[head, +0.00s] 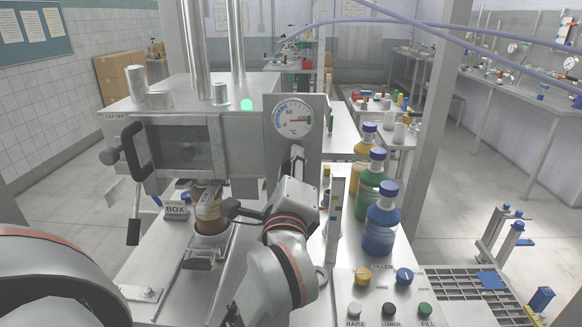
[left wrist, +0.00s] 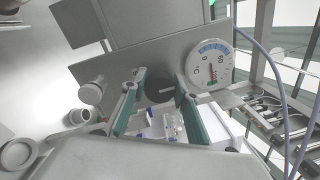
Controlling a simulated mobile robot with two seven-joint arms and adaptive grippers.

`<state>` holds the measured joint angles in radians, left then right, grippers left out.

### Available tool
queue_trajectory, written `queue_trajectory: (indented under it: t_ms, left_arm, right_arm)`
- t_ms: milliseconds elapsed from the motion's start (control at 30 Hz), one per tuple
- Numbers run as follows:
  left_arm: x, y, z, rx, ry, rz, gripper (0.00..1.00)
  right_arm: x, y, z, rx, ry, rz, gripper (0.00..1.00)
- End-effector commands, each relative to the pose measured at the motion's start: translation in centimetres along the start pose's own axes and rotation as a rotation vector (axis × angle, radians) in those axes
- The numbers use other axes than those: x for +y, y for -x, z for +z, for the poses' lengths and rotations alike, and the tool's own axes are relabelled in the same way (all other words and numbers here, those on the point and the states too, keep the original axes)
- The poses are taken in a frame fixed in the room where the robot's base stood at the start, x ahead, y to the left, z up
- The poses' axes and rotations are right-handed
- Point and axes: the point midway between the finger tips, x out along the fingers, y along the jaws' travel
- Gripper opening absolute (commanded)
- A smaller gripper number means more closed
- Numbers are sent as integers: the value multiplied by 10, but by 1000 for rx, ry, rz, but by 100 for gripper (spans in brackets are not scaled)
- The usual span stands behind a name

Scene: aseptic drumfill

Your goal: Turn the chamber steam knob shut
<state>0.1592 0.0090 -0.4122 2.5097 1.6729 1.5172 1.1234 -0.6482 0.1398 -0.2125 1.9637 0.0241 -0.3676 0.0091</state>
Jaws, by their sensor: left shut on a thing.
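The chamber steam knob shows in the left wrist view as a dark round knob (left wrist: 158,87) on the grey panel, beside the dial gauge (left wrist: 213,65). My left gripper (left wrist: 156,82) is shut on it, with one teal-padded finger on each side. In the head view my left gripper (head: 297,157) reaches up to the panel just below the same gauge (head: 292,117). The knob is hidden there behind the gripper. My right gripper is not in view.
The steel chamber (head: 180,145) has a dark door handle (head: 134,150) at left. A button panel (head: 374,298) is in front. A drum (head: 209,215) stands below the chamber.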

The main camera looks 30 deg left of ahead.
Motion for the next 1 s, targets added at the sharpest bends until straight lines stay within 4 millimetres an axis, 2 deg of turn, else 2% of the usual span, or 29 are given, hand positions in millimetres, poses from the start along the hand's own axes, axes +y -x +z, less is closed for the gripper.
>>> queue_trajectory:
  t_ms: [467, 500, 567, 1000]
  left_arm:
    - [-4, 0, 3, -8, 16, -8, 8]
    - [-4, 0, 3, -8, 16, -8, 32]
    - [-4, 0, 3, -8, 16, -8, 46]
    - [-1, 0, 1, -3, 15, -2, 46]
  right_arm:
    - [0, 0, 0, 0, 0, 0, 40]
    - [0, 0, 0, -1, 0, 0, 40]
    - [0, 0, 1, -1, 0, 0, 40]
    - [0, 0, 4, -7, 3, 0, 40]
